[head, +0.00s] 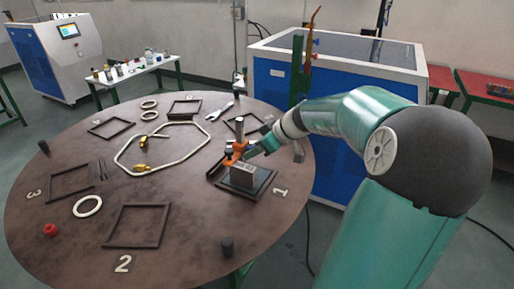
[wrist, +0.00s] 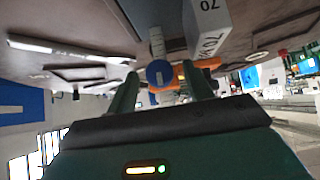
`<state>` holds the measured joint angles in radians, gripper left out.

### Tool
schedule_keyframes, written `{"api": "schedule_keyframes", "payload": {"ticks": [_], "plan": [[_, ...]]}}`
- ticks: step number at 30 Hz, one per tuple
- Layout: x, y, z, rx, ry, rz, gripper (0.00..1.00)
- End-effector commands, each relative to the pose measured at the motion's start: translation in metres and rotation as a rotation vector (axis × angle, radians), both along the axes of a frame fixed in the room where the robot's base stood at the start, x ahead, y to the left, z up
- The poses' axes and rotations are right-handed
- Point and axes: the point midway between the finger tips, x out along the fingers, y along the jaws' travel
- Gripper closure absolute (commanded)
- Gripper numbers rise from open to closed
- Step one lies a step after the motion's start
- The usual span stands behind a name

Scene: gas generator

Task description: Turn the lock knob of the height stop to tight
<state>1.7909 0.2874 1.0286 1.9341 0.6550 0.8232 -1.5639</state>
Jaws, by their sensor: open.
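The height stop stands by the number 1 on the round table, with an orange bracket (head: 235,150) on an upright post. The orange bracket also shows in the wrist view (wrist: 199,72). The blue round lock knob (wrist: 160,74) is in front of the bracket in the wrist view; my gripper and arm hide it in the head view. A grey block (head: 243,174) marked 70 sits beside the post; it also shows in the wrist view (wrist: 207,25). My gripper (head: 256,149) is open, its two green fingers appearing either side of the knob. I cannot tell whether they touch it.
The round brown table (head: 185,228) holds several black frames, white rings (head: 88,206), a bent pipe loop (head: 125,165) and a wrench (head: 220,111). A black peg (head: 227,246) and a red knob (head: 50,230) stand near its front edge. A blue and white machine (head: 340,90) stands behind.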

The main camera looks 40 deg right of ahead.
Motion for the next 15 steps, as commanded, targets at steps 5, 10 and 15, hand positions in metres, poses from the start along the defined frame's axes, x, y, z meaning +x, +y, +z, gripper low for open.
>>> {"api": "schedule_keyframes", "payload": {"ticks": [5,10,15], "plan": [[-0.0002,-0.0003,0.0003,0.0,0.0,0.0,0.74],[-0.0002,-0.0004,0.0004,0.0,0.0,0.0,0.92],[0.0002,-0.0007,0.0005,0.012,0.003,0.0,0.93]]}}
